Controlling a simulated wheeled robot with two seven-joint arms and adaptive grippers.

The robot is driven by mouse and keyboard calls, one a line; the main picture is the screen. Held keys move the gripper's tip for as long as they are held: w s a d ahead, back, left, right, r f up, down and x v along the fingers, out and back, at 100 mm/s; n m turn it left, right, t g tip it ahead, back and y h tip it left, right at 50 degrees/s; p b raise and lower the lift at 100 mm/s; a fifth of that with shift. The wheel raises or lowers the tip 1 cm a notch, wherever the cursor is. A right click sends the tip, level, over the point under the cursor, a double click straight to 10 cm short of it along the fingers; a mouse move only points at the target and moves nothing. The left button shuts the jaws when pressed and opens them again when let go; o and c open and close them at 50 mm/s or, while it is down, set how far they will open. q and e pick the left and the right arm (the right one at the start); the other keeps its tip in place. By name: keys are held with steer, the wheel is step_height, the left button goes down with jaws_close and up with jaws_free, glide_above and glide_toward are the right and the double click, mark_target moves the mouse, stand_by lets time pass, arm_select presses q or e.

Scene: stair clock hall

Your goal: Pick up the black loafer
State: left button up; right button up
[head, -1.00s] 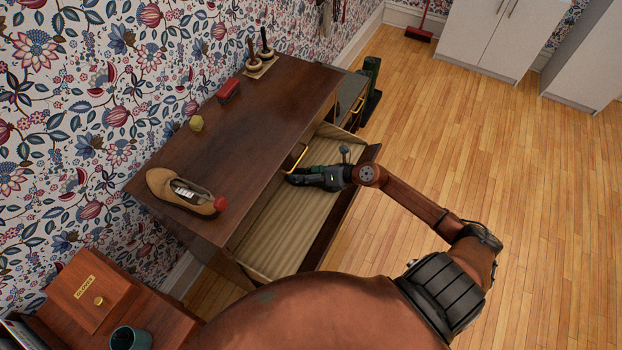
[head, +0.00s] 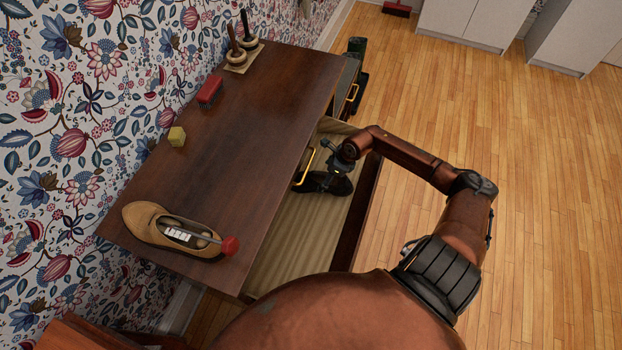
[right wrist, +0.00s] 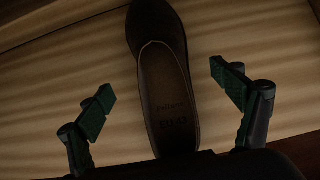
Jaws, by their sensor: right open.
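The black loafer (right wrist: 167,85) lies in the open drawer, its opening facing up toward the right wrist camera. In the head view the loafer (head: 343,188) shows as a dark shape, partly hidden by my right gripper (head: 330,180). In the right wrist view my right gripper (right wrist: 162,83) is open, with one finger on each side of the loafer and a gap on both sides. The heel end reaches the bottom of that view, partly cut off by the gripper's body. My left gripper is not in view.
On the dresser top (head: 235,150) are a tan shoe (head: 150,222) with a red-knobbed insert, a yellow block (head: 177,136), a red brush (head: 210,90) and a stand with two upright handles (head: 243,55).

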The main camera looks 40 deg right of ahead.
mark_target(321, 178)
steer(key=b+x, duration=0.1)
steer(key=x, duration=0.2)
steer(key=b+x, duration=0.1)
steer(key=x, duration=0.2)
steer(key=shift+d+f, duration=0.1)
steer(key=shift+w+f, duration=0.15)
steer(key=shift+f, duration=0.15)
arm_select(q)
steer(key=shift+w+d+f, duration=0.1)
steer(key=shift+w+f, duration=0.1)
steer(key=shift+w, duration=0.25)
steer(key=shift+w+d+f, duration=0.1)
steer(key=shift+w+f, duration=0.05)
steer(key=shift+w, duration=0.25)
arm_select(e)
steer(key=shift+c, duration=0.4)
steer(key=c, duration=1.5)
steer(key=shift+r, duration=0.1)
